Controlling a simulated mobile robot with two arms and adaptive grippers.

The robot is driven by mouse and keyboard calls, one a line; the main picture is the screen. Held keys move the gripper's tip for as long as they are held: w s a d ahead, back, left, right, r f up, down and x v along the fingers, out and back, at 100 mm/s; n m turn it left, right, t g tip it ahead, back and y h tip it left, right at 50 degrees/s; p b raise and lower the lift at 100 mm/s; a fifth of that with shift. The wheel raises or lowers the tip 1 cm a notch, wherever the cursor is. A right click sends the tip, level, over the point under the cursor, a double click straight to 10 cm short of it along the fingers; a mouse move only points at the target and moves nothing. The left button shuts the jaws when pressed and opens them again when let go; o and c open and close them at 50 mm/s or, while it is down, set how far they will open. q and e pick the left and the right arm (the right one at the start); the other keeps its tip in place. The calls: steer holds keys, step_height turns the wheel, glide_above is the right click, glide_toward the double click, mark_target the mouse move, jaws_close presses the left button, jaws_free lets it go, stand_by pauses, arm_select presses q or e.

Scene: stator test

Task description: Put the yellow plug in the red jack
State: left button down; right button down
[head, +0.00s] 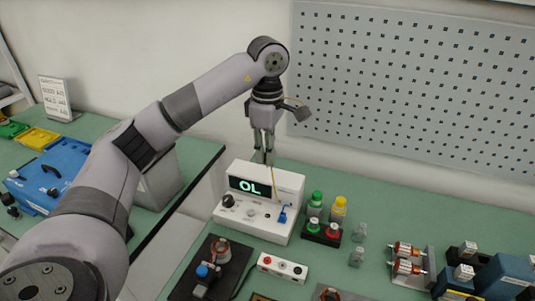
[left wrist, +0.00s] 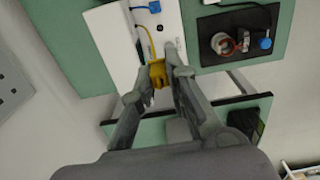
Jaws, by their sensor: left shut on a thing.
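My left gripper (head: 264,157) hangs above the back of the white meter (head: 290,183), whose display reads "OL". It is shut on the yellow plug (left wrist: 158,73), which sits between the fingertips in the left wrist view. A yellow cable (head: 274,183) runs from the plug down to the meter's front. A small white box (head: 283,267) with red and black round fittings lies in front of the meter. My right gripper is not in view.
Green and yellow capped pieces (head: 339,209) stand right of the meter, behind a black block with green and red knobs (head: 321,232). A black board with a copper coil (head: 219,251) lies front left. Copper coils (head: 405,258) stand at right. A pegboard (head: 420,85) backs the bench.

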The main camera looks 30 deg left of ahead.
arm_select(q)
steer(key=shift+s+d, duration=0.1)
steer(key=shift+s, duration=0.05)
steer(key=s+d, duration=0.7)
steer(key=s, duration=0.3)
steer(key=shift+s+d, duration=0.15)
steer(key=shift+s, duration=0.25)
